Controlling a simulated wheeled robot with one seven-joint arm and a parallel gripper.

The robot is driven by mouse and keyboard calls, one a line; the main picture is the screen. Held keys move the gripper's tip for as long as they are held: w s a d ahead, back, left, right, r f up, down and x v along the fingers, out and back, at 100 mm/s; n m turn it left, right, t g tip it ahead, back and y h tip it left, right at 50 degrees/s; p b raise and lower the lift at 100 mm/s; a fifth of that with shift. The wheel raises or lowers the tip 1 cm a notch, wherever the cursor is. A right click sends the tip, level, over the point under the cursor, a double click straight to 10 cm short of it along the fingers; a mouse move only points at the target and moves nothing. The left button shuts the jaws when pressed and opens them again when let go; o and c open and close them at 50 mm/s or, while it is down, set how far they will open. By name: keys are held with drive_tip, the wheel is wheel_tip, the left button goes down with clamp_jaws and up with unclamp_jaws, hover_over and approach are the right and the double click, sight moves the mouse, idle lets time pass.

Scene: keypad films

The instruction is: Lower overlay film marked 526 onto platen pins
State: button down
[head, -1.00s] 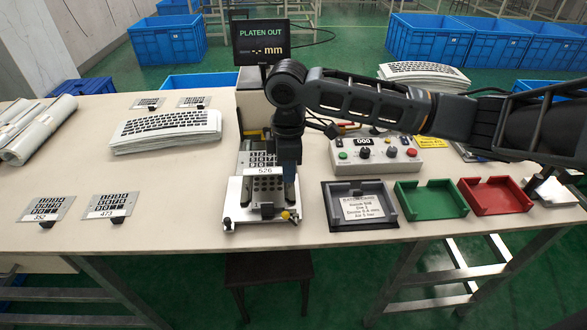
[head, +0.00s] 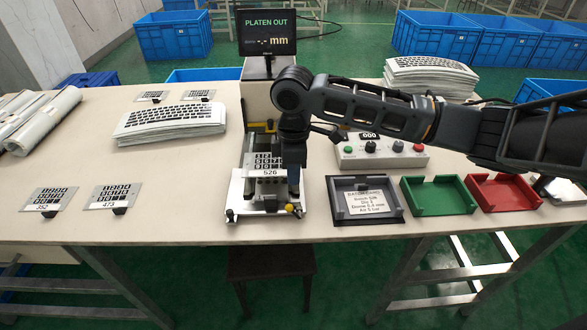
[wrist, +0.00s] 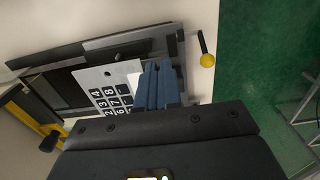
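The film marked 526 (head: 264,160) is a grey sheet with dark key squares and a white label. My gripper (head: 293,180) is beside its near right side. In the wrist view, my blue fingers (wrist: 160,85) are close together on the film's edge, and the film (wrist: 98,76) extends left from them. The film is over the platen (head: 240,205), a pale plate with a dark bed, in the head view. The pins are too small or hidden, so I cannot tell whether the film touches them.
Films 352 (head: 50,198) and 473 (head: 115,194) lie at left. A keyboard stack (head: 170,122) stands behind them. A grey tray (head: 340,208), green tray (head: 435,212) and red tray (head: 505,208) sit at right. The monitor (head: 267,32) reads PLATEN OUT. A yellow knob (wrist: 207,60) stands near the platen.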

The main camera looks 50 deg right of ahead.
drive_tip(key=shift+f+b, duration=0.6)
drive_tip(key=shift+f, duration=0.7)
drive_tip(key=shift+p, duration=0.6)
idle(0.7)
drive_tip(key=shift+f+b, duration=0.85)
drive_tip(key=shift+f, duration=0.45)
drive_tip(key=c, duration=1.2)
unclamp_jaws()
drive_tip(key=shift+c, duration=0.2)
drive_tip(key=shift+r, duration=3.9)
